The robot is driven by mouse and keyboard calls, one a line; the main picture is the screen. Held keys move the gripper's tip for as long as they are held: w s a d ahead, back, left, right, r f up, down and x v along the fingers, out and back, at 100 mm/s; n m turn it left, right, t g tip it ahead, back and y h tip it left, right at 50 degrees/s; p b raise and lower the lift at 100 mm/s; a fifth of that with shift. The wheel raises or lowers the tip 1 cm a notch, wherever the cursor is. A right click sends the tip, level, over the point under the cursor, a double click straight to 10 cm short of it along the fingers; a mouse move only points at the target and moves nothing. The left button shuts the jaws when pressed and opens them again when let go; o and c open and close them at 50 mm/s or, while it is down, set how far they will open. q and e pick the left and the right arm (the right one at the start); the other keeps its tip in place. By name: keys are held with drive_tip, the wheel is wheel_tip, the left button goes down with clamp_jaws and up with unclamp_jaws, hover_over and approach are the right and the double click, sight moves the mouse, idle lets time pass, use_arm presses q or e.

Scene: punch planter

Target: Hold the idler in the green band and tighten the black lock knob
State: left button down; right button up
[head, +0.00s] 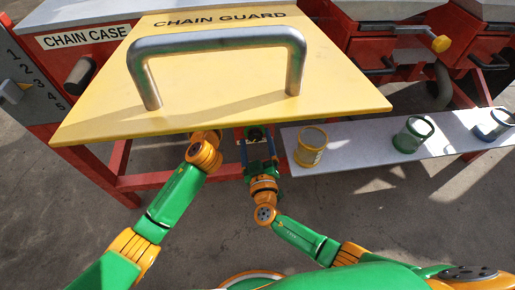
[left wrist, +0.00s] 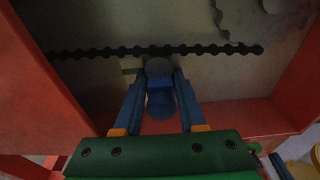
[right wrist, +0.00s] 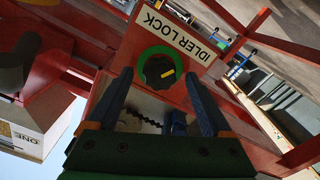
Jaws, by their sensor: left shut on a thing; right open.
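In the left wrist view my left gripper (left wrist: 159,84) is shut on the blue idler (left wrist: 160,100), beside the black chain (left wrist: 100,53). The guard hides my left gripper in the head view.
The yellow chain guard (head: 220,85) with its grey handle (head: 215,40) overhangs both hands. Red frame walls flank the left hand. A grey shelf (head: 360,150) at right holds a yellow cup (head: 311,148), a green cup (head: 411,134) and a blue cup (head: 492,124).

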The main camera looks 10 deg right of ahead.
drive_tip(key=s, duration=1.1)
drive_tip(key=shift+s, duration=0.15)
drive_tip(key=s, duration=1.2)
use_arm(q)
drive_tip(key=shift+c, duration=2)
unclamp_jaws()
